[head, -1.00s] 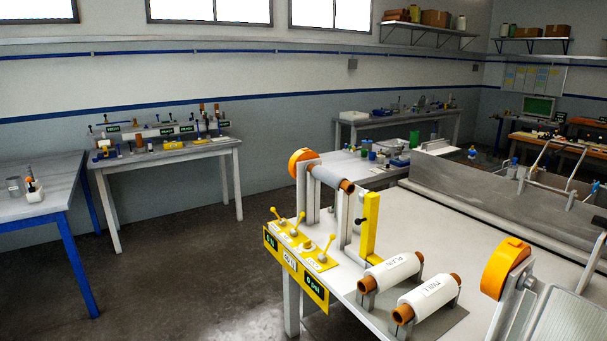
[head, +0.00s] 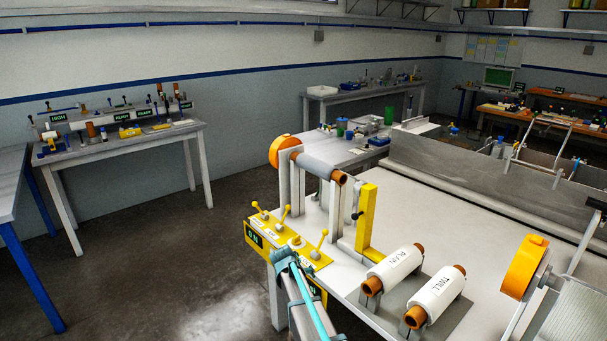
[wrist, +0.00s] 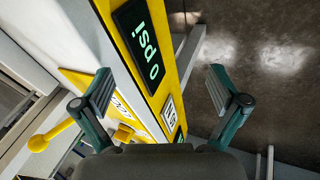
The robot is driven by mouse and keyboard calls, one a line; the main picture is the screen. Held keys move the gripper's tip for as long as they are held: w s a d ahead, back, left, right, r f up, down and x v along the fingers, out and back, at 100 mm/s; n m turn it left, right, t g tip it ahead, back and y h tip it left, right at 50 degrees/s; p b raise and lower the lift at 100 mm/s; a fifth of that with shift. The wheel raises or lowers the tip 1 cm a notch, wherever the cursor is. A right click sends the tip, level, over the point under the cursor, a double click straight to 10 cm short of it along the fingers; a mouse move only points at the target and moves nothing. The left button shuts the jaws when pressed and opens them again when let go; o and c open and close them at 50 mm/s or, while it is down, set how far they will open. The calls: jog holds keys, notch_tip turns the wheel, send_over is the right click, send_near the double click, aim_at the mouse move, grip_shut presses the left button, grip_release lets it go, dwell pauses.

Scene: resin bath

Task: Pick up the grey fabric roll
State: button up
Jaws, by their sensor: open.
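The grey fabric roll (head: 318,164) has a brown core and is mounted level on the upright stand behind the yellow control panel. In the head view my gripper (head: 284,254) is at the front of the yellow panel (head: 262,240), lower than the roll and nearer the camera. In the wrist view my gripper (wrist: 161,92) is open, its two teal fingers wide apart with nothing held between them. The panel's edge, with a "0 psi" display (wrist: 146,44), lies beyond the fingers. The grey roll does not show in the wrist view.
White rolls marked PLAIN (head: 394,268) and TWILL (head: 436,296) lie on cradles at the table's front. Yellow levers (head: 318,243) stick up from the panel. A yellow post (head: 366,218) stands right of the roll. Open floor (head: 160,260) lies to the left.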

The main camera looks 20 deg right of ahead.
jog(key=w+d+r+n+t+h, duration=0.1)
jog(key=w+d+r, duration=0.2)
jog(key=w+r, duration=0.45)
jog(key=w+d+r+n+t+h, duration=0.1)
jog(key=w+d+r+t+h, duration=0.15)
jog(key=w+r, duration=0.5)
jog(key=n+t+h+p, duration=0.1)
jog(key=n+t+h, duration=0.1)
jog(key=n, duration=0.1)
send_near(313, 166)
jog(key=d, duration=0.2)
jog(key=shift+y, duration=0.25)
jog(key=x, duration=0.2)
jog(key=p+x, duration=0.2)
jog(key=x, duration=0.1)
jog(key=shift+w+a+f, duration=0.2)
jog(key=shift+w+f, duration=0.1)
jog(key=shift+w, duration=0.2)
jog(key=p+x, duration=0.2)
jog(key=x, duration=0.2)
jog(key=shift+w+d+f, duration=0.25)
jog(key=shift+w+d, duration=0.05)
jog(key=c, duration=1.8)
grip_shut()
jog(key=shift+r, duration=0.15)
